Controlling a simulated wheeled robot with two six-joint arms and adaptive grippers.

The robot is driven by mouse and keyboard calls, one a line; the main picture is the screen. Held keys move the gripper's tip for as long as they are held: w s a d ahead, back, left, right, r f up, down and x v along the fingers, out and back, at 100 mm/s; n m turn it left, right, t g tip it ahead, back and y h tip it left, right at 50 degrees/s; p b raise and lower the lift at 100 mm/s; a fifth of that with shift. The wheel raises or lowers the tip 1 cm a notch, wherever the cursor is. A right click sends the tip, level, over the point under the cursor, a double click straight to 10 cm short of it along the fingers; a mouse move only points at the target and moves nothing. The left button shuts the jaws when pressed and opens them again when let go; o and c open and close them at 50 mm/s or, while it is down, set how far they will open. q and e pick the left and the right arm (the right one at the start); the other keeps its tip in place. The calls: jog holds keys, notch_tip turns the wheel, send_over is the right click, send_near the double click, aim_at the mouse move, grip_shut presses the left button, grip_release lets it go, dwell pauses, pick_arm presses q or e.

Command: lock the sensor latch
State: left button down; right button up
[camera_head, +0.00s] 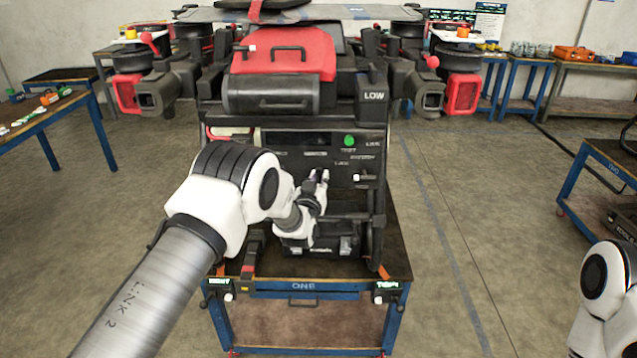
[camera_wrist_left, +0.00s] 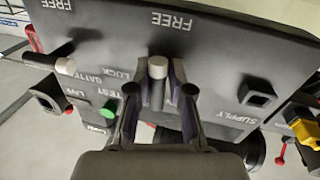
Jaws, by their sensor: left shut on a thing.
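The drone's dark front panel (camera_head: 262,134) faces me, with a green button (camera_head: 349,141). My left gripper (camera_head: 320,180) reaches its lower part. In the left wrist view, which shows the panel upside down, the left gripper (camera_wrist_left: 164,75) is shut on a short lever with a pale grey tip (camera_wrist_left: 157,67), probably the sensor latch. The word FREE stands above this lever in that view and LOCK to its left. The fingers hide part of the lettering. My right gripper is out of view; only part of the right arm shows at the lower right.
A second lever with a white tip (camera_wrist_left: 65,66) is on the panel, left of the gripper in the wrist view. The green button (camera_wrist_left: 108,110) is close to the fingers. A blue-framed bench (camera_head: 305,286) bears the drone. Open floor (camera_head: 450,230) lies to the right.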

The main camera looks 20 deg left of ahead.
pick_arm(q)
jog(key=n+y+b, duration=0.1)
jog(key=n+b, duration=0.4)
jog(key=n+t+y+b, duration=0.1)
jog(key=n+b, duration=0.4)
jog(key=b, duration=0.1)
jog(key=n+y+b, duration=0.1)
jog(key=n+b, duration=0.4)
jog(key=b, duration=0.1)
jog(key=shift+d+f, duration=0.15)
jog(key=shift+d, duration=0.1)
jog(key=shift+r+n+y+b, duration=0.15)
jog(key=shift+n+y+b, duration=0.1)
jog(key=shift+n+b, duration=0.7)
jog(key=shift+r+n+y+b, duration=0.1)
jog(key=shift+n+y+b, duration=0.15)
jog(key=shift+n+b, duration=0.65)
jog(key=shift+n, duration=0.35)
jog(key=c, duration=1.1)
grip_release()
jog(key=v, duration=1.2)
